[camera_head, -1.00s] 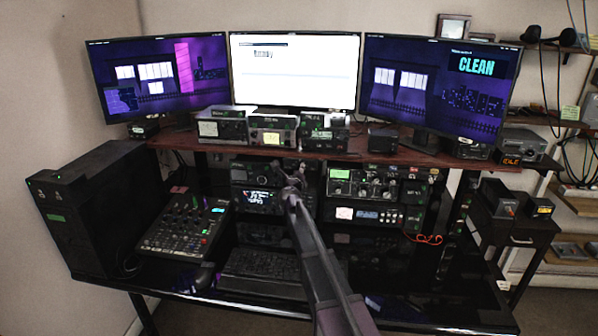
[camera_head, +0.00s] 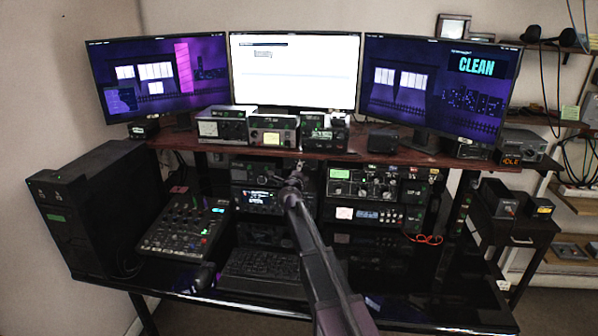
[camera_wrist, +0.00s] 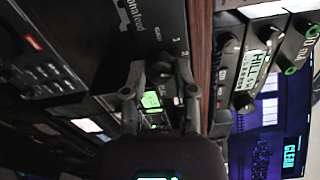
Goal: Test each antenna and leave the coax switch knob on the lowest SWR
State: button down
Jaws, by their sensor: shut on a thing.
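My gripper (camera_head: 293,180) is under the desk shelf, in front of the middle of the radio rack. In the wrist view, which is turned sideways, my gripper (camera_wrist: 160,72) has both fingers closed in on the knob of a black box, the coax switch (camera_wrist: 120,45). The box carries white lettering and the numbers 1 and 2 beside the fingers. The knob is dark and mostly hidden between the fingers, so its pointer cannot be read. In the head view my arm and gripper cover the switch. A lit meter (camera_head: 271,137) stands on the shelf; its reading is too small to tell.
The wooden shelf edge (camera_wrist: 200,70) runs close beside my gripper. Radios with knobs (camera_head: 363,182) are to the right, and a mixer (camera_head: 185,228) and keyboard (camera_head: 262,270) lie below. Three monitors stand behind; the right one (camera_head: 440,85) reads CLEAN.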

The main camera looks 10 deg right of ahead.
jog(key=shift+w+n, duration=0.1)
jog(key=shift+n, duration=0.8)
jog(key=shift+c, duration=2)
grip_release()
jog(key=shift+s, duration=0.2)
jog(key=v, duration=1.1)
jog(key=shift+s, duration=0.3)
jog(key=shift+a+r, duration=0.1)
jog(key=shift+a, duration=0.05)
